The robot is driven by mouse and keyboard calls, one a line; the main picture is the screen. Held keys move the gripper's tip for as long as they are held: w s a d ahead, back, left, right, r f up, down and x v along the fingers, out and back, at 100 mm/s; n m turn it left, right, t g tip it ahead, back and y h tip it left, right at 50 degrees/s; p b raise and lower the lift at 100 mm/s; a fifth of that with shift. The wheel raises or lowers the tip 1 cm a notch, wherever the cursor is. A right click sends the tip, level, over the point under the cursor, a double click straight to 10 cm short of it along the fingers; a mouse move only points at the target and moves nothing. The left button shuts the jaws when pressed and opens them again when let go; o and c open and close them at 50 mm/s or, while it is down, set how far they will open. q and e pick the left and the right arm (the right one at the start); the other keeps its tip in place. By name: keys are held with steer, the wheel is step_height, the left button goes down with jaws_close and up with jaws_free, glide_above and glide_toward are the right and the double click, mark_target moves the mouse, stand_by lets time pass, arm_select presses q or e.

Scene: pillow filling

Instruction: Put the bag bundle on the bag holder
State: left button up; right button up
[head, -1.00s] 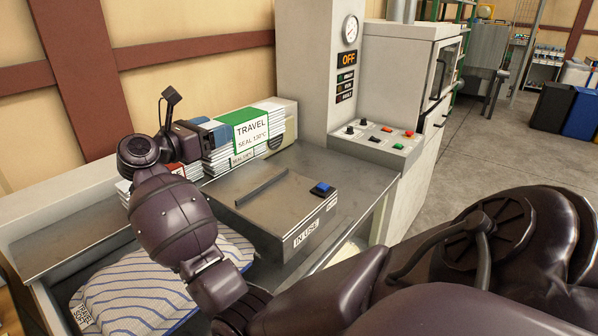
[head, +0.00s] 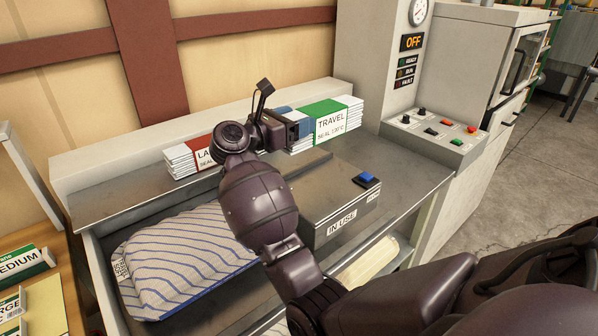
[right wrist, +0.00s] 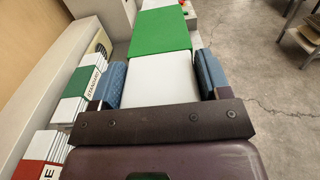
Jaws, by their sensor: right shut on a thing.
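My right gripper (head: 294,130) is shut on a bag bundle (head: 331,121), a white stack with a green band that reads TRAVEL. In the right wrist view the blue fingers of my gripper (right wrist: 161,80) press the bundle (right wrist: 160,42) from both sides. The bundle is in front of the back ledge, above the rear of the bench; its exact height I cannot tell. A grey box marked IN USE (head: 342,222), with a blue button, stands in front of it. Which part is the bag holder I cannot tell. My left gripper is not in view.
A red-banded bundle (head: 203,153) stands on the bench at left; a green STANDARD bundle (right wrist: 80,92) shows in the right wrist view. A striped pillow (head: 180,258) lies in the tray at front left. A button panel (head: 435,133) is at right, below an OFF display.

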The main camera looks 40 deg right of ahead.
step_height(320, 180, down, 12)
steer(key=shift+f, duration=0.65)
steer(key=shift+f+b, duration=0.2)
steer(key=shift+b, duration=0.25)
steer(key=o, duration=1.2)
steer(key=shift+r, duration=0.1)
